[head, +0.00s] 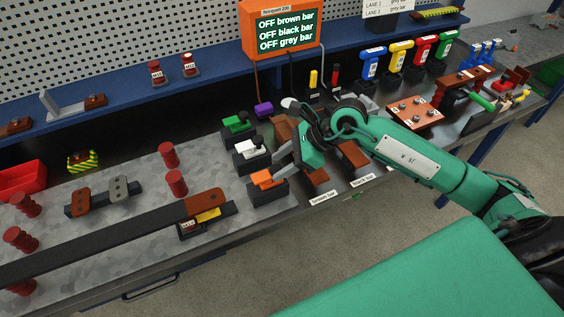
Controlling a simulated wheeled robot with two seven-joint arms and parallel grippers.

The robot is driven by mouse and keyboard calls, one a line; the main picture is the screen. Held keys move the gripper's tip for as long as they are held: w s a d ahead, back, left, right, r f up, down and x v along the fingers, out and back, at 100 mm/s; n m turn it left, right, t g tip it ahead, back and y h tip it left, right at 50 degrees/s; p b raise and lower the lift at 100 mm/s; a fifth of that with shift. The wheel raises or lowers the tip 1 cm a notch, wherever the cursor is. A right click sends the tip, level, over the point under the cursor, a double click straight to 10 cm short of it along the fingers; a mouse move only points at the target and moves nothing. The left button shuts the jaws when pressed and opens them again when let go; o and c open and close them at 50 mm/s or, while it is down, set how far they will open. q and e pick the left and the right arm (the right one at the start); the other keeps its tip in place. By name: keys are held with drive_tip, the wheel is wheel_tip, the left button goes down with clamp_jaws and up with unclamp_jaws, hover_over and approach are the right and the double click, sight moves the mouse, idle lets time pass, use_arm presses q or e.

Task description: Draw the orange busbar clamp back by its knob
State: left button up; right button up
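The orange busbar clamp (264,180) sits on a dark base near the front of the bench, left of the brown bar label. It is the nearest of a row with a white clamp (249,151) and a green clamp (237,125) behind it. My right gripper (283,168) reaches in from the right, its grey fingers pointing down-left at the right end of the orange clamp. The clamp's knob is hidden or too small to make out there. I cannot tell whether the fingers touch or close on it. My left gripper is out of view.
Copper-coloured bars (354,153) lie under and beside my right arm. A long dark bar (110,240) crosses the bench at left, near red insulators (176,183). An orange-framed display (283,30) stands behind, reading OFF for the brown, black and grey bars.

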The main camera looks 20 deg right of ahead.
drive_tip(key=shift+s, duration=0.1)
drive_tip(key=shift+s+r, duration=0.1)
drive_tip(key=shift+r, duration=0.1)
drive_tip(key=b+v, duration=0.4)
drive_tip(key=v, duration=0.9)
drive_tip(key=shift+d, duration=0.3)
drive_tip(key=shift+r, duration=0.1)
